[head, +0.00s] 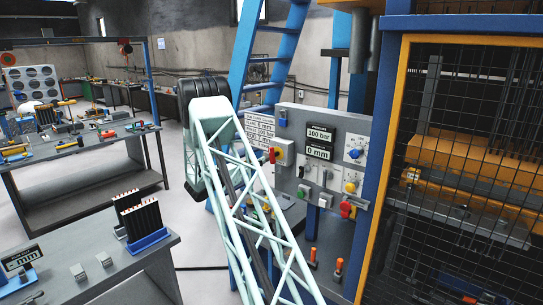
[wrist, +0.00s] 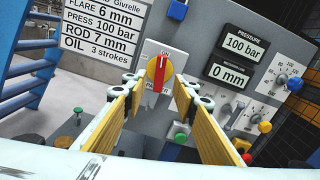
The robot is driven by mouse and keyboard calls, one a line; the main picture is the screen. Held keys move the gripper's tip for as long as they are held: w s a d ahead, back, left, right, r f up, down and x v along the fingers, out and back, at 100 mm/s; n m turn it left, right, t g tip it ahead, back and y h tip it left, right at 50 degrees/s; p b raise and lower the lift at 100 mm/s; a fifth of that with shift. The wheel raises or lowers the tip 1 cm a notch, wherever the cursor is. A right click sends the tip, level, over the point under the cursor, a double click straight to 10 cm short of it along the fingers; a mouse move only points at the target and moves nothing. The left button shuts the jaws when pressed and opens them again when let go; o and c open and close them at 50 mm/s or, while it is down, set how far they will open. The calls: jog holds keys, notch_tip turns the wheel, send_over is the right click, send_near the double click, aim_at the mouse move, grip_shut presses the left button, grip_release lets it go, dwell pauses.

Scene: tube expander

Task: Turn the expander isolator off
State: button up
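The expander isolator (wrist: 161,70) is a red handle on a round yellow base, set in a pale plate on the grey control panel (wrist: 208,38). In the wrist view its handle stands roughly upright. Lettering below it is partly hidden and unreadable. In the head view the isolator (head: 276,154) shows at the panel's left, beside my arm. My gripper (wrist: 160,88) is open, its two yellow-padded fingers spread on either side below the isolator, with nothing between them. I cannot tell how far the tips are from the handle. In the head view my gripper cannot be made out.
Two displays, 100 bar (wrist: 244,44) and 0 mm (wrist: 230,74), sit right of the isolator. A mesh cage (head: 470,150) stands right of the panel; a blue ladder (head: 268,60) stands behind.

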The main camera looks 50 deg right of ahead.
aim_at(270, 155)
jog(key=d, duration=0.7)
jog(key=d+p, duration=0.1)
jog(key=d, duration=0.3)
jog(key=shift+s+d, duration=0.2)
jog(key=shift+s, duration=0.15)
jog(key=shift+c, duration=0.6)
jog(key=c, duration=0.7)
